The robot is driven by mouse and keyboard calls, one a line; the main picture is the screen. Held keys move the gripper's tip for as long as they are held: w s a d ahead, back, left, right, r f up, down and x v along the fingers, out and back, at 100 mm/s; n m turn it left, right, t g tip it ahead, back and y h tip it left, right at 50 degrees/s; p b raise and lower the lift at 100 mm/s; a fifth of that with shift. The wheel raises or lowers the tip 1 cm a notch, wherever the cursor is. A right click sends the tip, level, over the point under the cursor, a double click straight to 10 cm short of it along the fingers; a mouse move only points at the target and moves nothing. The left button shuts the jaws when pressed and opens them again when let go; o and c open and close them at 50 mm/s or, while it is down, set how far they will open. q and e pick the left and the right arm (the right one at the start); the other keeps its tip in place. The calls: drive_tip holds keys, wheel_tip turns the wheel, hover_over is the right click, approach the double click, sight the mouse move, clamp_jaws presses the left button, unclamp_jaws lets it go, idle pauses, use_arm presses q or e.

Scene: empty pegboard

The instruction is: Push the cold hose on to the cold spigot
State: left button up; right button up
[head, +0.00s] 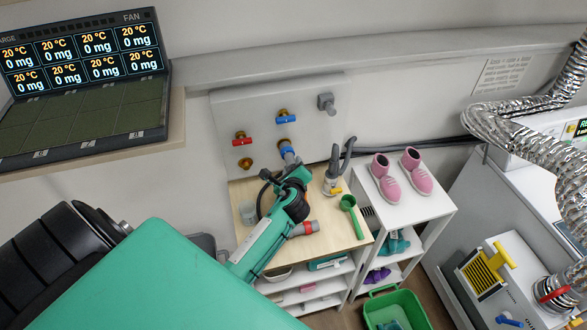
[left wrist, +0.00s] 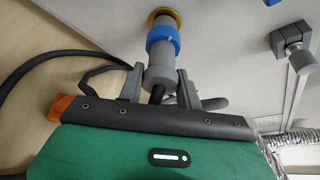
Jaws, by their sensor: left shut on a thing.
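The cold spigot is a brass fitting on the wall panel, with a blue handle (head: 285,119) and a brass outlet (left wrist: 163,17) below it. The cold hose end is a grey sleeve with a blue collar (left wrist: 162,42); the collar also shows in the head view (head: 287,152). My left gripper (left wrist: 160,80) is shut on the grey sleeve, one finger on each side. The blue collar is lined up with the brass outlet and right against it or very close; I cannot tell how far it is on. My right gripper is out of view.
A red-handled spigot (head: 242,139) sits left on the panel, with a brass outlet (head: 245,163) below. A red-collared hose end (head: 306,228) is beside my left arm. A wooden-topped shelf (head: 330,235) holds a green scoop (head: 348,203). A grey fitting (head: 326,102) is at right.

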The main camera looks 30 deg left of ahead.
use_arm(q)
drive_tip(key=shift+w+a+r, duration=0.1)
drive_tip(key=shift+w+a, duration=0.1)
drive_tip(key=shift+a, duration=0.05)
drive_tip(key=o, duration=1.1)
drive_tip(key=shift+s+d, duration=0.2)
drive_tip(key=shift+s, duration=0.1)
drive_tip(key=b+v, duration=0.4)
drive_tip(key=v, duration=0.9)
